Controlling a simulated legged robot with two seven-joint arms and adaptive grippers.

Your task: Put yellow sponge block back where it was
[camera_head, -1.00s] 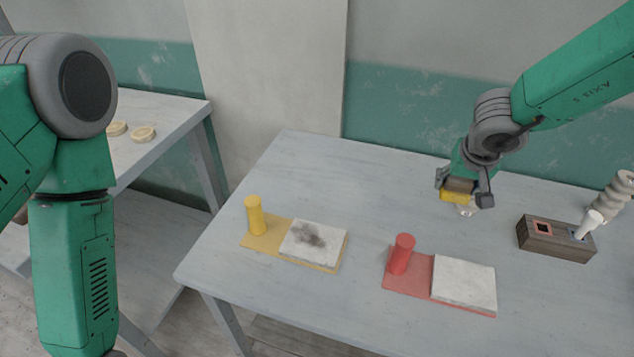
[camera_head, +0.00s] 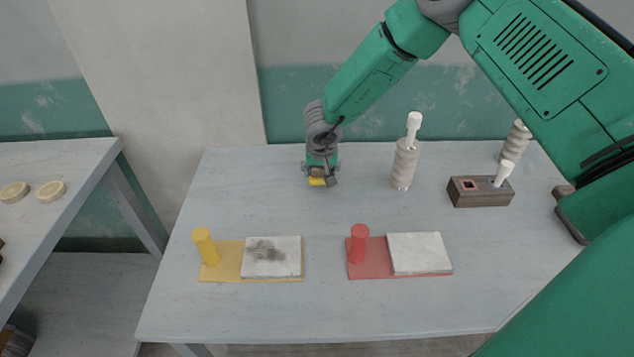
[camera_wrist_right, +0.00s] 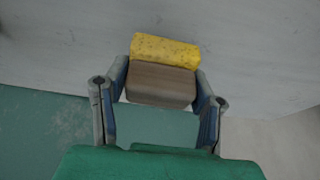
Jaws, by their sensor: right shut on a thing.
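My right gripper (camera_head: 319,179) is shut on the yellow sponge block (camera_head: 317,182), above the back of the grey table. In the right wrist view the sponge block (camera_wrist_right: 166,50) shows yellow and speckled, with a brown wooden part (camera_wrist_right: 160,85) between the fingers (camera_wrist_right: 162,98). A dark wooden holder (camera_head: 482,199) stands at the back right. It has an empty red-edged square on its left and a white-handled thing (camera_head: 503,173) at its right end. My left gripper is out of view.
A grey spiral post (camera_head: 404,165) with a white top stands right of my gripper; another (camera_head: 516,143) stands farther right. In front lie a yellow mat (camera_head: 228,262) with a yellow cylinder and smudged white slab, and a red mat (camera_head: 372,262) with a red cylinder and clean slab.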

